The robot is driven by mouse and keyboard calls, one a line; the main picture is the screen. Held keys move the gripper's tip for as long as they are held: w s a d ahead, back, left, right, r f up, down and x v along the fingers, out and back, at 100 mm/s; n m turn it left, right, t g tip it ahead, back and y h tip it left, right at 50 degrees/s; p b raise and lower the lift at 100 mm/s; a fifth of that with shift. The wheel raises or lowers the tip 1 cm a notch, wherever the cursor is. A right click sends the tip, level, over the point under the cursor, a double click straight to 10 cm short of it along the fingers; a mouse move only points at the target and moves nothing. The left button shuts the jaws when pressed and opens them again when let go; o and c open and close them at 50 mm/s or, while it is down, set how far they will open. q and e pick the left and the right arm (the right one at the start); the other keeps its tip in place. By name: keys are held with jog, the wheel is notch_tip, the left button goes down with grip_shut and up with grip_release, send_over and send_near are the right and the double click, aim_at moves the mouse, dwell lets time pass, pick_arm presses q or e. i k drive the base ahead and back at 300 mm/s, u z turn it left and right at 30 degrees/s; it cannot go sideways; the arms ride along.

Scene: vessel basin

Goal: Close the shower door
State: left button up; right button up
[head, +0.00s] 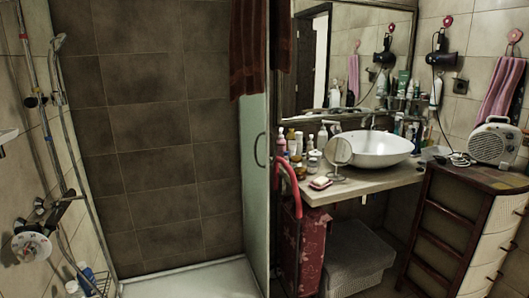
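The shower door (254,185) is a pale frosted panel right of the dark tiled wall, seen at a steep angle. Its curved handle (258,150) is at mid height. The shower stall stands open to my view, with its white tray (195,280) at the bottom. A dark red towel (248,45) hangs in front of the door's upper part and hides it. Neither of my grippers is in view.
A shower mixer (32,245) and shower rail stand at the left, with bottles in a low rack (90,280). Right of the door are a red curved bar (290,185), a washbasin (368,148) on a counter, a grey basket (355,260) and a wooden drawer cabinet (450,225).

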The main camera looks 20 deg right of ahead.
aim_at(255, 109)
jog(key=z, duration=0.15)
jog(key=i, duration=1.05)
jog(key=u, duration=0.8)
